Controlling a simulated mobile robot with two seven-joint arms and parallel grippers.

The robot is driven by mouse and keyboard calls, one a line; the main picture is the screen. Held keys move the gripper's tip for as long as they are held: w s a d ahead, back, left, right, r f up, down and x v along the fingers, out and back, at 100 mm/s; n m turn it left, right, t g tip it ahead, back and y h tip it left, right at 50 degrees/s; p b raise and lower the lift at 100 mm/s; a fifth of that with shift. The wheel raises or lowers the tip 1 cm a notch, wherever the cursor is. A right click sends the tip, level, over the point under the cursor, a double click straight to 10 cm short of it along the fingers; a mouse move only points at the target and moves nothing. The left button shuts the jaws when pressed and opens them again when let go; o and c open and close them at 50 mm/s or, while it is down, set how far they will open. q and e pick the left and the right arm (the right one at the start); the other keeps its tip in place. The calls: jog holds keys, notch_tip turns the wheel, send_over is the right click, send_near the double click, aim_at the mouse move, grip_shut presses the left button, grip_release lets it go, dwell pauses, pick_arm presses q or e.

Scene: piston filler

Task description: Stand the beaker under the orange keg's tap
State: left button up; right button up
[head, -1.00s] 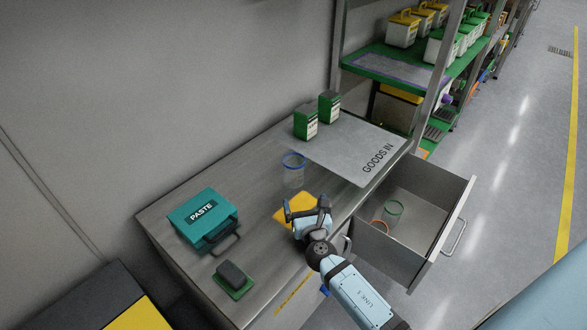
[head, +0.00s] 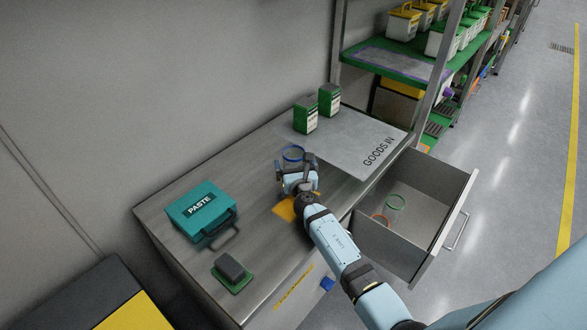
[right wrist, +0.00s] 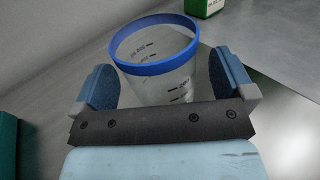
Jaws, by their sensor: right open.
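A clear beaker with a blue rim and volume marks (right wrist: 160,65) stands upright on the steel counter; its rim also shows in the head view (head: 293,153). My right gripper (head: 297,163) is at the beaker. In the right wrist view, its open jaws (right wrist: 160,84) lie on either side of the beaker's body, below the rim, with a gap seen at the right finger. Contact at the left finger is hard to tell. The lower part of the beaker is hidden behind the gripper. My left gripper is not in view. No orange keg or tap shows.
On the counter are a teal PASTE case (head: 200,212), a dark block on green (head: 231,270), a partly covered yellow patch (head: 285,210) and green-white cartons (head: 306,115).

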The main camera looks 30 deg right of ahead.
jog(key=shift+w+d, duration=0.1)
jog(key=shift+w, duration=0.15)
jog(key=c, duration=1.1)
